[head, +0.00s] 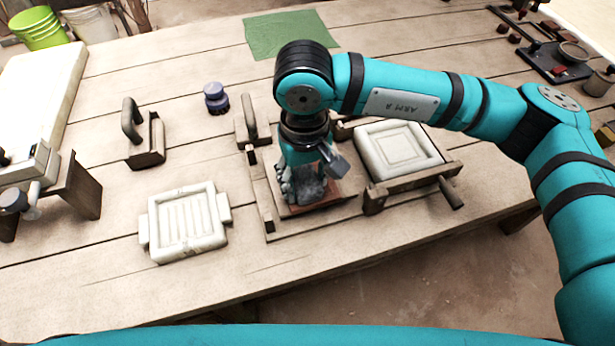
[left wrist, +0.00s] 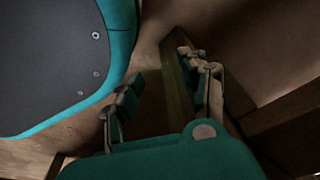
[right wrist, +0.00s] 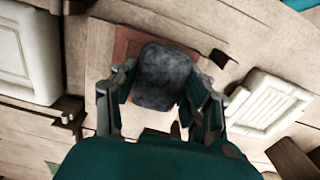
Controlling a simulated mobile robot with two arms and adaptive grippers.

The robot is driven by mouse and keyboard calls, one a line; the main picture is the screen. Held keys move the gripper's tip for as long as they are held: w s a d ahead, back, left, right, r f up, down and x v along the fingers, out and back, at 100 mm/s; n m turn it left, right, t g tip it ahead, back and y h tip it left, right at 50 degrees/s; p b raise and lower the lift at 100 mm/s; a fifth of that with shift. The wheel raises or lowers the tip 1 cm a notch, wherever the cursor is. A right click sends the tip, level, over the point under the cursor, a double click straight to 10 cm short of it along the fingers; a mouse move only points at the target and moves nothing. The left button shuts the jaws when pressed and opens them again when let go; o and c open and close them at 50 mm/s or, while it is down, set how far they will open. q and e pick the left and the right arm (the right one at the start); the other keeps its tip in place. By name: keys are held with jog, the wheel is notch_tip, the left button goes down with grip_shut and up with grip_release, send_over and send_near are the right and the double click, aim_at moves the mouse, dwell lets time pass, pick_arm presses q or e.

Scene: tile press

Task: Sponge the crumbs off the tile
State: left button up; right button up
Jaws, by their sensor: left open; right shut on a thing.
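My right gripper (head: 307,180) is shut on a dark grey sponge (right wrist: 165,72). It points down over the reddish-brown tile (head: 328,197), which lies in a wooden frame in the middle of the table. The sponge is over the tile, and it hides much of the tile in the right wrist view (right wrist: 127,42). I cannot tell whether the sponge touches it. I can make out no crumbs. My left gripper (left wrist: 163,85) is open and empty in the left wrist view, away from the tile; it is out of the head view.
A white plaster mould (head: 370,153) sits right of the tile, with a wooden handle beside it. Another white mould (head: 183,228) lies to the left. The front edge is fairly clear.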

jog(key=shift+w, duration=0.1)
jog(key=shift+w+b, duration=0.15)
jog(key=shift+b, duration=0.15)
jog(key=shift+w+a+f, duration=0.1)
jog(key=shift+w+a, duration=0.05)
jog(key=shift+w, duration=0.1)
pick_arm(q)
jog(key=w+r, duration=0.2)
jog(key=shift+a+r+b, duration=0.2)
jog(key=shift+r+b, duration=0.1)
pick_arm(e)
jog(key=shift+w, duration=0.1)
jog(key=shift+w+a, duration=0.1)
jog(key=shift+w, duration=0.05)
jog(key=shift+w+a+f+b, duration=0.1)
jog(key=shift+w+b, duration=0.2)
jog(key=shift+b, duration=0.3)
pick_arm(q)
jog(key=shift+w+d+r, duration=0.25)
jog(key=shift+r, duration=0.35)
jog(key=shift+w+d+r, duration=0.2)
jog(key=shift+r, duration=0.4)
jog(key=shift+r, duration=0.1)
